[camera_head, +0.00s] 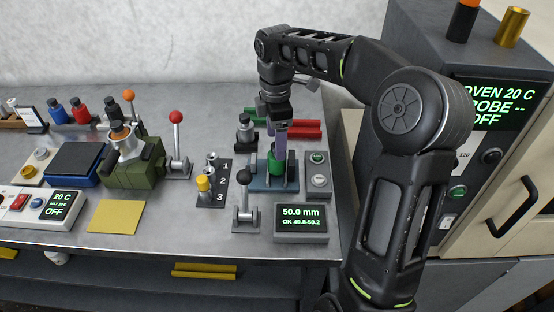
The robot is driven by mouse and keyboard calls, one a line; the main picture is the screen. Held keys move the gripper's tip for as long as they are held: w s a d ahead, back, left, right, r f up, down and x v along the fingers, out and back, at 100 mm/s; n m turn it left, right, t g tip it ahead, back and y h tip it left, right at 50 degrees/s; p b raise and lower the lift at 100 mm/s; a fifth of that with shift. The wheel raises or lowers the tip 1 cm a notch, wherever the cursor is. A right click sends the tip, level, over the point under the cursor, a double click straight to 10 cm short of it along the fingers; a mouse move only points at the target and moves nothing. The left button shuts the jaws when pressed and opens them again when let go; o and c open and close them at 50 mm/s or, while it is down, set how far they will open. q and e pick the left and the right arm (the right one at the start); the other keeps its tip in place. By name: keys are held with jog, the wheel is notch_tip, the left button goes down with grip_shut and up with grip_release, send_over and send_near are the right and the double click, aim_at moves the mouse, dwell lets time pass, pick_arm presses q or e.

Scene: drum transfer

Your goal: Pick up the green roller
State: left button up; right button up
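The green roller (276,164) is a small green cylinder standing in the blue-grey gauge fixture (262,185) right of centre on the bench. My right gripper (279,150) points straight down over it, with its fingers reaching down at the roller. The fingers overlap the roller and fixture in this view, so I cannot tell whether they grip it or only stand around it. My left gripper is not in view.
A black-knobbed lever (245,200) and a 50.0 mm display (301,223) stand in front of the fixture. A grey button box (318,175) is close on its right. Red (304,129) and green trays lie behind. The oven (490,110) stands at right.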

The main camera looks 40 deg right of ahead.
jog(key=shift+s+f+p, duration=0.15)
jog(key=shift+f+p, duration=0.35)
jog(key=shift+f, duration=2.15)
grip_shut()
